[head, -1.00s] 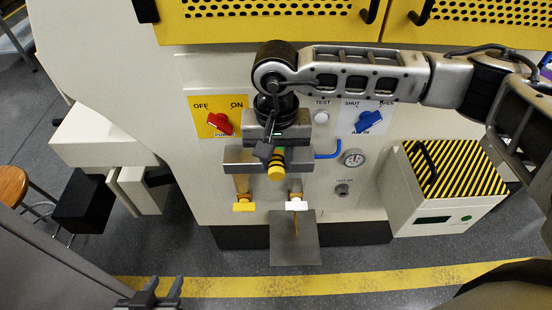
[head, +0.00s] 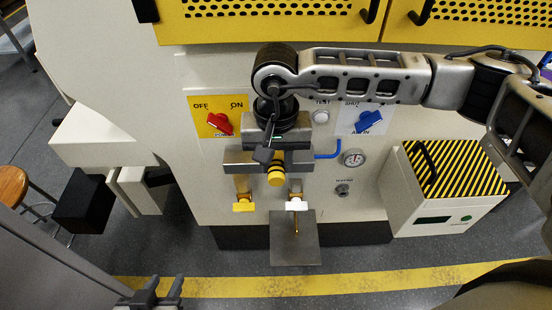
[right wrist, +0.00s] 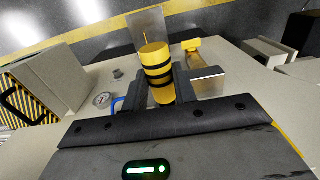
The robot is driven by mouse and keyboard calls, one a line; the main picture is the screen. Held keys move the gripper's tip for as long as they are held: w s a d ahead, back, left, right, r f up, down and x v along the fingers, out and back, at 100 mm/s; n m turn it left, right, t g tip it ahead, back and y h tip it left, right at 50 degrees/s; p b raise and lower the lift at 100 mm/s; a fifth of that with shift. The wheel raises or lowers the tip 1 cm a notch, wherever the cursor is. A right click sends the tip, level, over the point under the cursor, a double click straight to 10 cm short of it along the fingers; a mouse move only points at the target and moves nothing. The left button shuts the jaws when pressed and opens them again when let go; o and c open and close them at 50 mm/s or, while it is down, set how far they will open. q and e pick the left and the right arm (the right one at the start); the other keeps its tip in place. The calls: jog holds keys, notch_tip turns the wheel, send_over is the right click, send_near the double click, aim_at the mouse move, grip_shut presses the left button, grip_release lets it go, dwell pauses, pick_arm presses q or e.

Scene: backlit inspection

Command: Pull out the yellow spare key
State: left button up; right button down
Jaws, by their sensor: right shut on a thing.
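A white-headed key (head: 296,205) is at the block's right end. My right gripper (head: 277,160) is shut on a yellow cylinder with black bands (right wrist: 156,62), between the two keys. Its fingers (right wrist: 158,88) lie on either side of the cylinder, apart from the yellow key. My left gripper (head: 153,292) is open and empty at the bottom left of the head view.
Above are a red switch (head: 219,123) and a blue switch (head: 367,121). A gauge (head: 353,158) and blue pipe (head: 328,155) are right of my right gripper. A grey plate (head: 294,248) lies below the white key. A striped-lid box (head: 450,185) stands right. Floor space is free in front.

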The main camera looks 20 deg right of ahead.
aim_at(277, 180)
jog(key=shift+s+a, duration=0.2)
jog(key=shift+s, duration=0.45)
jog(key=shift+s+a, duration=0.2)
jog(key=shift+s, duration=0.5)
jog(key=shift+s+a, duration=0.2)
jog(key=shift+s, duration=0.45)
